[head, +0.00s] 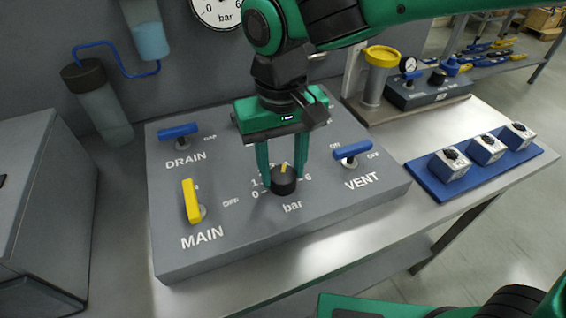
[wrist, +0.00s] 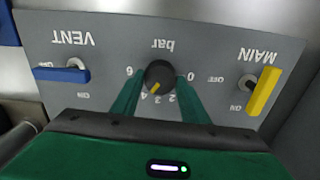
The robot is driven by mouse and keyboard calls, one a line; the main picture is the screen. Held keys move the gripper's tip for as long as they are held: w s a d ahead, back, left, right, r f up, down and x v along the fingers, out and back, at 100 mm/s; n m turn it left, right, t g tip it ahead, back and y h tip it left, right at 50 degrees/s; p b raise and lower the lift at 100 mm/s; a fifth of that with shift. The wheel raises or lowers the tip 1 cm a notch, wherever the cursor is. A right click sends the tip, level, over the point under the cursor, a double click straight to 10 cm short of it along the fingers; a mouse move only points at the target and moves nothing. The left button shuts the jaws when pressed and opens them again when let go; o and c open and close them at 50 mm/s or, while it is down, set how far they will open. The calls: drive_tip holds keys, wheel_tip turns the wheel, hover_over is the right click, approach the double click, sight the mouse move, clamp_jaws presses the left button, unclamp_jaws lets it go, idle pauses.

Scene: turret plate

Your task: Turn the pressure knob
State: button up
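The pressure knob (head: 284,184) is a black round knob with a yellow pointer, above the "bar" label on the grey panel (head: 225,243). Its pointer leans toward the middle of the scale, near 3 in the wrist view, where the knob (wrist: 160,75) also shows. My gripper (head: 284,181) reaches down from above, with one green finger on each side of the knob. In the wrist view the fingertips (wrist: 160,78) are very close to the knob's sides. I cannot tell whether they touch it. The fingers hide part of the scale.
A yellow MAIN lever (head: 191,201) stands left of the knob, a blue DRAIN lever (head: 179,131) farther back left, and a blue VENT lever (head: 352,151) to the right. A gauge (head: 219,8) hangs behind. A blue tray (head: 480,165) with three small blocks lies right of the panel.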

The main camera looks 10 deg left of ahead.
sight(283, 172)
drive_tip(key=o, duration=0.4)
drive_tip(key=shift+w, duration=0.2)
drive_tip(key=shift+c, duration=0.2)
drive_tip(key=shift+s, duration=0.1)
drive_tip(key=shift+r, duration=0.15)
wheel_tip(283, 172, up, 10)
drive_tip(key=shift+r, duration=0.25)
